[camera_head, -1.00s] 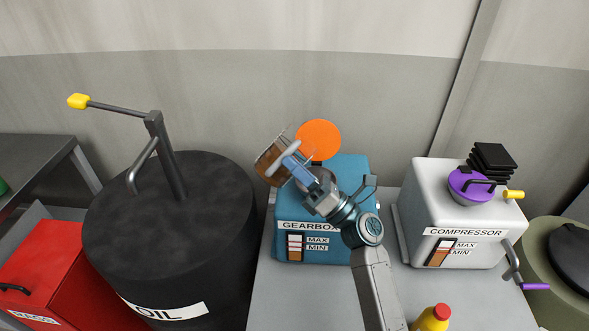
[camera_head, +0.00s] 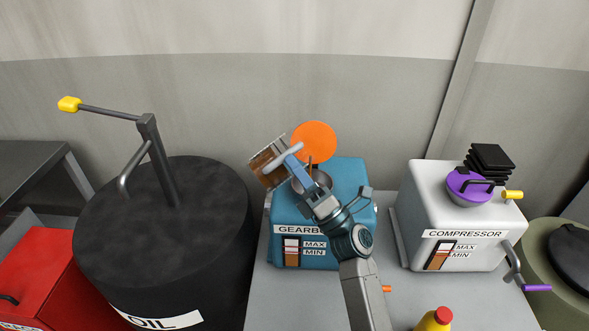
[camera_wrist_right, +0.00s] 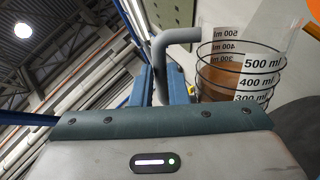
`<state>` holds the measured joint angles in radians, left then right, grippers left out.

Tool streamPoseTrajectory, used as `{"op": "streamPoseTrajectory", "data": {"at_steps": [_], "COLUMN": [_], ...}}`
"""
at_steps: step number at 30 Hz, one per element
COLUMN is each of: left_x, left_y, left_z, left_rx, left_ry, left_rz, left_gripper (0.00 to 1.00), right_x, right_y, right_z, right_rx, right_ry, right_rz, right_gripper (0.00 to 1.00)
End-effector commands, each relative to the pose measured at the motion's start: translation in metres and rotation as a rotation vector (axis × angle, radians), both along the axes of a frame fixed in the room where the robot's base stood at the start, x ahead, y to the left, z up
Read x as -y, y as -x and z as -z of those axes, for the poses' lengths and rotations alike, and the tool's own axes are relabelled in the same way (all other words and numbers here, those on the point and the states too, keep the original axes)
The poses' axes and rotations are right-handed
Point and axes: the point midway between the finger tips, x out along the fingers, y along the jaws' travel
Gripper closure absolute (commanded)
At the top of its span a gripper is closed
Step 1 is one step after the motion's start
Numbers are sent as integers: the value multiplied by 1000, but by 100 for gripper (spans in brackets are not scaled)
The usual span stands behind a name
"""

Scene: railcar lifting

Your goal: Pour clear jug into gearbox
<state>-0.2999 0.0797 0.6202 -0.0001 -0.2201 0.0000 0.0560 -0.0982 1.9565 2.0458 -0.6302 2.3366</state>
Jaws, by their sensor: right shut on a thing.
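The clear jug (camera_head: 268,165) with brown liquid is tilted steeply above the left rear of the blue gearbox (camera_head: 345,190). My right gripper (camera_head: 293,163) is shut on its grey handle. The right wrist view shows the jug (camera_wrist_right: 245,72) with millilitre marks, and the handle between my blue fingers (camera_wrist_right: 163,82). The gearbox's grey round filler bowl (camera_head: 322,180) is partly hidden by my gripper. A thin brown streak, seemingly liquid, shows just above the bowl. The gearbox gauge (camera_head: 291,251) shows brown beside MAX and MIN labels. My left gripper is out of view.
An orange disc (camera_head: 314,142) stands behind the bowl. The black oil drum (camera_head: 150,240) with its pump is left of the gearbox. The white compressor (camera_head: 455,205) is right. A yellow bottle with a red cap (camera_head: 434,320) stands in front.

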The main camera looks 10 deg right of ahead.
Motion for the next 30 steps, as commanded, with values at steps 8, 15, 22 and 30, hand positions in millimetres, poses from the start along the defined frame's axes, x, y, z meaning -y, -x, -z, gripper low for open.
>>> {"op": "streamPoseTrajectory", "data": {"at_steps": [8, 15, 22, 30], "left_x": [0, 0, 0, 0], "left_y": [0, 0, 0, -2], "left_z": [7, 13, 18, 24], "left_rx": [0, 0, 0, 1], "left_ry": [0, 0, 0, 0], "left_rz": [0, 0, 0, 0], "left_gripper": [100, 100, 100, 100], "right_x": [3, 6, 9, 12], "right_y": [-1, -1, -2, -3], "right_z": [2, 4, 6, 8], "right_rx": [-13, -23, -34, -46], "right_ry": [-57, -98, -140, -190], "right_rz": [0, 0, 0, 0], "right_gripper": [100, 100, 100, 100]}}
